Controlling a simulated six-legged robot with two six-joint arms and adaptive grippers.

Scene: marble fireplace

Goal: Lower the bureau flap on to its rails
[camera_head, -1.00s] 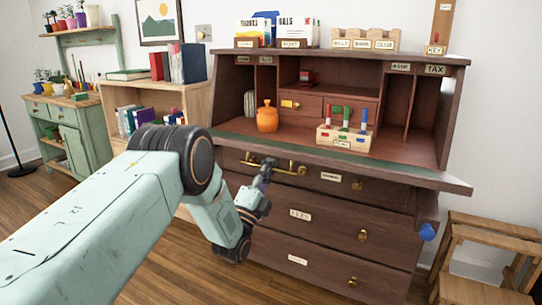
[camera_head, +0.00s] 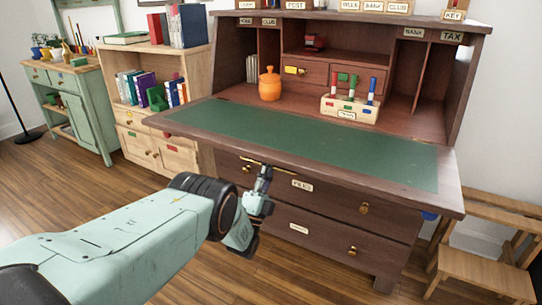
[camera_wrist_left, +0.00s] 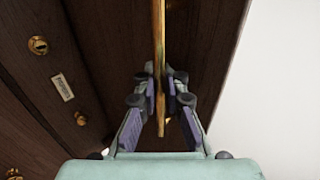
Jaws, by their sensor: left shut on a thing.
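The bureau flap (camera_head: 300,148), dark wood with a green inlay, extends out from the bureau (camera_head: 452,90) and looks close to level in the head view. A brass handle (camera_head: 282,169) runs along the flap's front edge. My left gripper (camera_head: 264,172) is below that edge, shut on the brass handle, which also shows between the fingers in the left wrist view (camera_wrist_left: 160,60). A blue knob (camera_head: 430,216) of the right rail shows just under the flap's right end. I cannot tell whether flap and rail touch. The left rail is hidden. My right gripper is out of view.
An orange pot (camera_head: 270,84) and a pen box (camera_head: 349,108) stand inside the bureau, behind the flap. A low bookcase (camera_head: 160,80) stands at the left. The floor in front is clear.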

